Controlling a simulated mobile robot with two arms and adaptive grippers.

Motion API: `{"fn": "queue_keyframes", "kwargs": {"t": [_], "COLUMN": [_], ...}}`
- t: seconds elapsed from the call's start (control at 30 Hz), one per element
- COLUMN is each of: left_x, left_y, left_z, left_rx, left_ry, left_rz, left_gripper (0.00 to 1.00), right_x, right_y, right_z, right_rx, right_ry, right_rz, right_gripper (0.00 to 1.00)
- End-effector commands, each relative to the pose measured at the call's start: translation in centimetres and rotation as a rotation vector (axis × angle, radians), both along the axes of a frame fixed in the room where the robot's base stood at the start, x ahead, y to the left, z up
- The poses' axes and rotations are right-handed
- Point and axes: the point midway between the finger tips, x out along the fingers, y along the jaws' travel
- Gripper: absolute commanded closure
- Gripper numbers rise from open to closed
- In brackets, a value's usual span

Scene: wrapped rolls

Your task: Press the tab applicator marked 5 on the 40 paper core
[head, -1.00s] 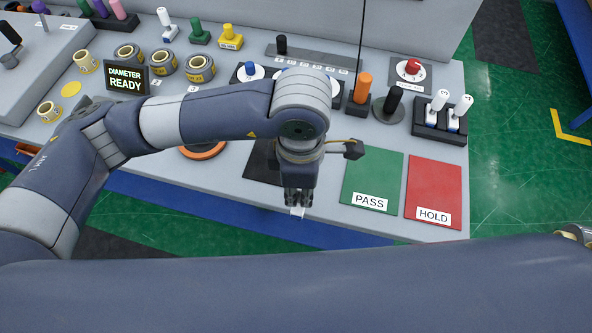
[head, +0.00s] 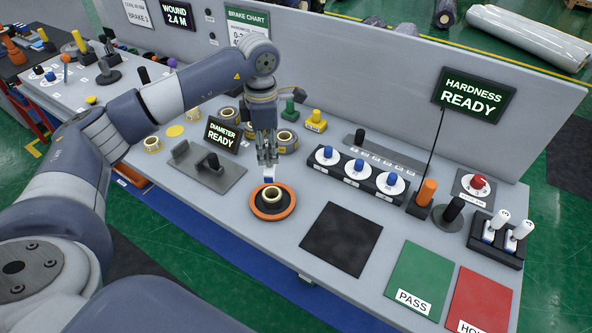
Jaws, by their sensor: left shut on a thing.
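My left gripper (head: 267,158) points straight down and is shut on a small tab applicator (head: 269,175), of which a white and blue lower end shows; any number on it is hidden. The applicator is upright, directly over a cream paper core (head: 269,197). I cannot tell whether it touches the core. The core stands in the middle of an orange-rimmed round stand (head: 270,213); no 40 is readable on it. Two more white-handled applicators (head: 500,219) with blue parts stand in a black holder at the right. My right gripper is not in view.
Yellow-labelled cores (head: 285,141) and a "DIAMETER READY" display (head: 222,134) stand behind the stand. A grey fixture (head: 207,168) is to its left. A row of blue-knobbed dials (head: 358,169) is to its right. A black mat (head: 341,239) lies in front, right.

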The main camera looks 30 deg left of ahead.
Motion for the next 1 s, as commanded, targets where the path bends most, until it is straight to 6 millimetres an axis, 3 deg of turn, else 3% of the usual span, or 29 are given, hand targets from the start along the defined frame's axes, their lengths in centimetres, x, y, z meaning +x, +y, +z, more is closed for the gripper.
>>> {"fn": "queue_keyframes", "kwargs": {"t": [0.53, 1.0], "left_x": [0.0, 0.0], "left_y": [0.3, 0.3], "left_z": [-0.2, -5.2], "left_rx": [-0.001, 0.0], "left_ry": [-0.002, -0.001], "left_rz": [0.005, 0.005], "left_gripper": [1.0, 1.0], "right_x": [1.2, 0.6], "right_y": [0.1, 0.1], "right_z": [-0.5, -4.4], "right_rx": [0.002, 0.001], "right_ry": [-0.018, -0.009], "right_rz": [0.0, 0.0], "right_gripper": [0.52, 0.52]}}
